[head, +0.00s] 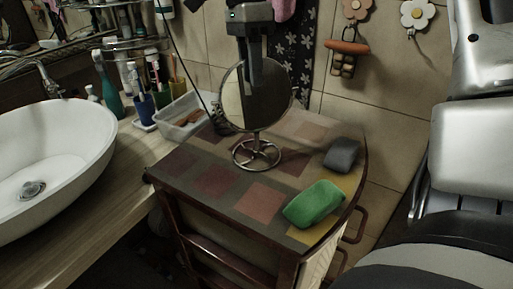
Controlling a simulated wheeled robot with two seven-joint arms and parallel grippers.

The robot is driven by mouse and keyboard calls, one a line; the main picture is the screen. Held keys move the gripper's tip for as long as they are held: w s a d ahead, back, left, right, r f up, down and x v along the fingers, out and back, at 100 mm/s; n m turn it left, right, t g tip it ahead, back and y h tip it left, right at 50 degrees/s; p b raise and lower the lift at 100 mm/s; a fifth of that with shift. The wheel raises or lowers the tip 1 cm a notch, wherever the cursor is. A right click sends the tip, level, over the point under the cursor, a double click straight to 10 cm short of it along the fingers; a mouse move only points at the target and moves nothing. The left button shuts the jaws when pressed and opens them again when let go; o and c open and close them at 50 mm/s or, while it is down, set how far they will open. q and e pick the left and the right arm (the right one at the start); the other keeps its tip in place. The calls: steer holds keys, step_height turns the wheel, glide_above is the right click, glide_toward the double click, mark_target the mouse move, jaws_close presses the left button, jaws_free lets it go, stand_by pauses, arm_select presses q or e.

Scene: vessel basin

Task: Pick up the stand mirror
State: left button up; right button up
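The stand mirror (274,104) has a round disc on a short stem and a round spoked metal base. It stands upright on the patterned top of a small wooden cabinet (212,181). My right gripper (253,75) comes down from the top of the picture, dark grey, and its lower end overlaps the top of the mirror disc. Only one finger shows clearly, so I cannot tell whether it is open or closed on the rim. My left gripper is not in view.
A green sponge-like object (314,204) and a grey one (342,154) lie on the cabinet's right side. A clear tray (185,120) stands behind left, near cups with toothbrushes (145,105). A white basin (50,160) is at left. Tiled wall stands behind.

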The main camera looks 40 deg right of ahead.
mark_target(252, 99)
steer(key=x, duration=0.3)
steer(key=shift+s+a+f, duration=0.1)
steer(key=shift+f, duration=0.15)
steer(key=shift+c, duration=0.2)
jaws_close()
steer(key=shift+r, duration=0.2)
